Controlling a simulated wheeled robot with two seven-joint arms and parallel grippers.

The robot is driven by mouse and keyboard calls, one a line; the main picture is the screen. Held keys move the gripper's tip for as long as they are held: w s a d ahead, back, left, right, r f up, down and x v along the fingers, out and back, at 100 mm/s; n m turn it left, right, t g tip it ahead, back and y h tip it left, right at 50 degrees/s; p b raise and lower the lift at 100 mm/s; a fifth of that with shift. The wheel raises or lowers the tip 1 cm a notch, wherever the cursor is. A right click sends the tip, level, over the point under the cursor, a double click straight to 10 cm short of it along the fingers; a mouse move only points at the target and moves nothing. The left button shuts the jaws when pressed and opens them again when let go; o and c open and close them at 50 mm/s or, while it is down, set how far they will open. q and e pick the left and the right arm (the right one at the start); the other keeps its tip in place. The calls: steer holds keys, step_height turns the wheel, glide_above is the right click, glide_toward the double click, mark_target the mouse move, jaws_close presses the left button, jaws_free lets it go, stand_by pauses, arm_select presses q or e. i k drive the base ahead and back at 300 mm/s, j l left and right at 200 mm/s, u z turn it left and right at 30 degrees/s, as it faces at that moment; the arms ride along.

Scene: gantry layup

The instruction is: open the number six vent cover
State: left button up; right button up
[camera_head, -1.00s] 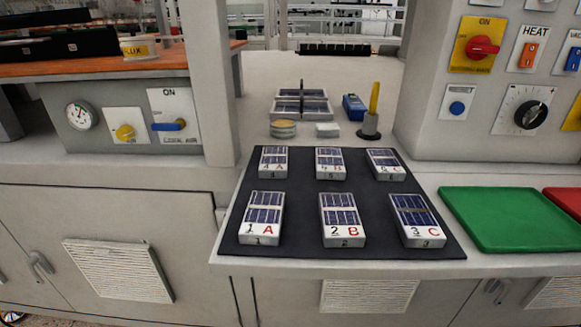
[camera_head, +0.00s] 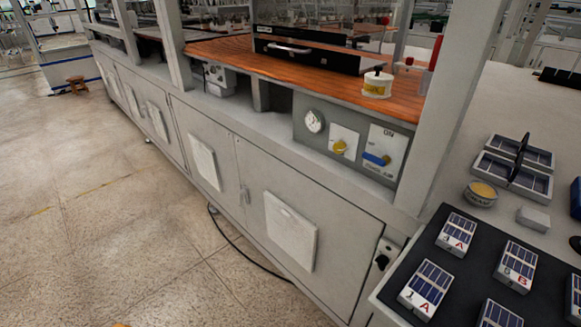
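Several pale, square vent covers sit on the grey cabinet doors along the gantry's front. The nearest vent cover (camera_head: 290,231) is on the door at the centre right. Another vent cover (camera_head: 203,162) is on the door to its left, and a further vent cover (camera_head: 157,121) is farther along. More panels continue toward the upper left, small in the picture. I cannot read a number on any of them, so I cannot tell which is number six. All look closed against their doors. Neither gripper is in view.
The tiled floor (camera_head: 110,210) left of the cabinets is mostly clear; a black cable (camera_head: 240,245) lies along the cabinet base. A dark mat (camera_head: 385,290) with numbered solar-cell blocks covers the right worktop.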

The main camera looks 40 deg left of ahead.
mark_target(295, 234)
steer(key=u, duration=1.15)
